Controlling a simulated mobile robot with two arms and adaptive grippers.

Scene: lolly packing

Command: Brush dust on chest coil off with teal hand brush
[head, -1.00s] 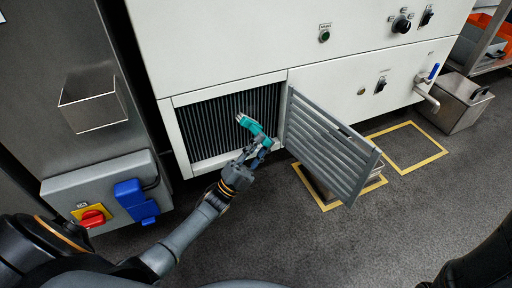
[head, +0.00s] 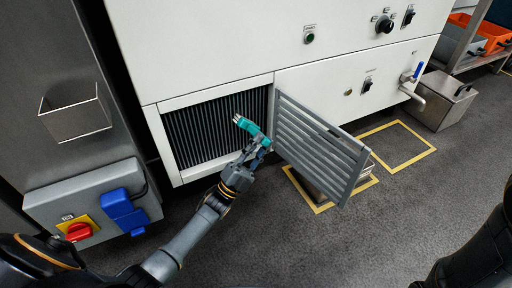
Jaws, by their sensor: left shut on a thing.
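The chest coil (head: 200,130) is the panel of dark upright fins in the low opening of the white chest. Its slatted grey grille door (head: 318,146) stands open to the right. My left gripper (head: 256,148) is shut on the teal hand brush (head: 250,127) in front of the coil's right end. The brush tilts up and left, with its pale head end over the fins. I cannot tell whether it touches them. Dust on the fins is too fine to make out. My right arm shows at the lower right, its gripper out of view.
A steel bin (head: 76,113) hangs on the left cabinet above a grey switch box (head: 95,208) with a red knob. A metal tray (head: 322,183) sits partly behind the open door. A steel box (head: 440,100) stands at the right. The floor in front is clear.

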